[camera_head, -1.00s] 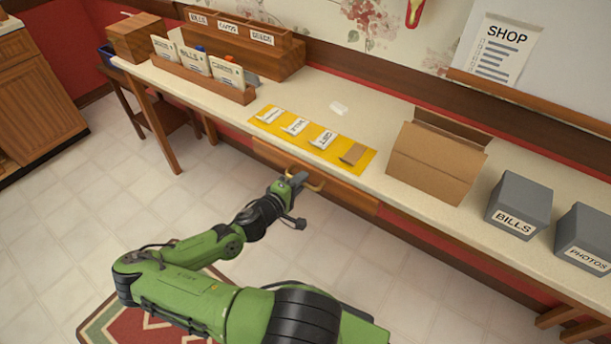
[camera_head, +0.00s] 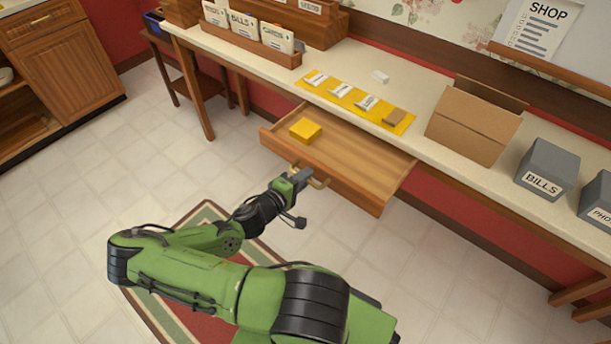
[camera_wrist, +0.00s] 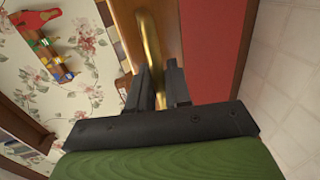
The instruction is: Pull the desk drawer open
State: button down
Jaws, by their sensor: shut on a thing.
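The desk drawer (camera_head: 350,157) is wooden and stands well out from under the desk's front edge in the head view. A yellow block (camera_head: 306,130) lies inside it at the left; the rest of its floor looks bare. A brass handle (camera_head: 318,183) is on the drawer front. My gripper (camera_head: 306,177) is at the handle, shut on it. In the wrist view the brass handle (camera_wrist: 149,40) runs between the two dark fingers of my gripper (camera_wrist: 160,85).
The desk (camera_head: 230,75) holds a yellow mat (camera_head: 372,115) with labelled cards, a cardboard box (camera_head: 472,125) and grey boxes (camera_head: 547,170). A wooden cabinet (camera_head: 75,60) stands far left. Tiled floor and a rug (camera_head: 180,250) lie before the desk.

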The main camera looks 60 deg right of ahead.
jog(key=shift+a, duration=0.15)
jog(key=c, duration=1.3)
grip_release()
jog(key=shift+o, duration=0.2)
jog(key=p+v, duration=0.2)
jog(key=v, duration=1.3)
jog(key=shift+a, duration=0.35)
jog(key=shift+w, duration=0.1)
